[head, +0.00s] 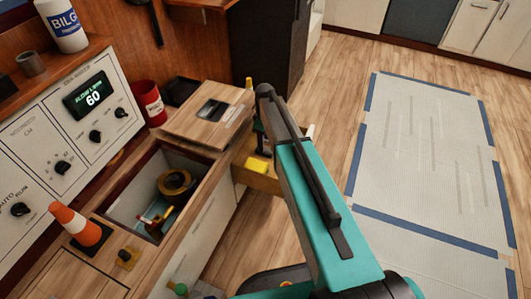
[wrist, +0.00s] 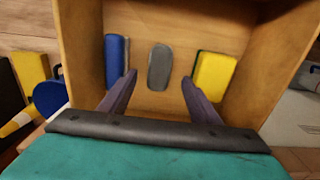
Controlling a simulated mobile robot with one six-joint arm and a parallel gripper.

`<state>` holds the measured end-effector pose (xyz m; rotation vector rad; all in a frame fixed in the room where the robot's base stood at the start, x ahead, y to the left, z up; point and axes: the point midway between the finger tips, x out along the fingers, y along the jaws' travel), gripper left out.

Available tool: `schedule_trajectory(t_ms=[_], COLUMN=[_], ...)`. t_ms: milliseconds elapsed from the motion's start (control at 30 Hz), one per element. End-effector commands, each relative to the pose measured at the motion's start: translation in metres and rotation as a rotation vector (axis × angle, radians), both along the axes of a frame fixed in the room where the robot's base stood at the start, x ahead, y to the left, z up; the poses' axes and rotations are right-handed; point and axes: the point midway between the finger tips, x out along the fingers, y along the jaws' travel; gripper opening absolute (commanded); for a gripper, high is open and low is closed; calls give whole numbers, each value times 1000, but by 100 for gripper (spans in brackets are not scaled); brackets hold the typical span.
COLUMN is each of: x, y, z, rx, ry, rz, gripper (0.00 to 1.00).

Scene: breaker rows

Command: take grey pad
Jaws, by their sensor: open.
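The grey pad (wrist: 159,67) lies on the floor of an open wooden drawer in the wrist view, a rounded oblong standing lengthwise. A blue roll-like thing (wrist: 117,62) lies to its left and a yellow sponge (wrist: 215,75) with a green edge to its right. My gripper (wrist: 159,77) is open, its two dark fingers reaching into the drawer view on either side of the pad. I see nothing between the fingers but the pad beyond them; the height gap cannot be told. In the head view my arm hides the pad.
The drawer (head: 262,180) juts from the wooden counter in the head view, its walls close around my fingers. An orange cone (head: 76,222), a red cup (head: 149,102) and an open counter bin holding tape (head: 177,183) are to the left.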

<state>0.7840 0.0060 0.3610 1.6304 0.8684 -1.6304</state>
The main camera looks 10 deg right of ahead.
Motion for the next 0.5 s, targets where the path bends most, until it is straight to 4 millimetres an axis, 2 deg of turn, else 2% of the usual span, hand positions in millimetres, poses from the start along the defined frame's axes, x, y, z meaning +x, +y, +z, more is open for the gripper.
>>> schedule_trajectory(t_ms=[167,500], x=[0,-1], y=[0,0], z=[-6,-44], rx=[0,0], ry=[0,1], rz=[0,1], gripper=[57,57])
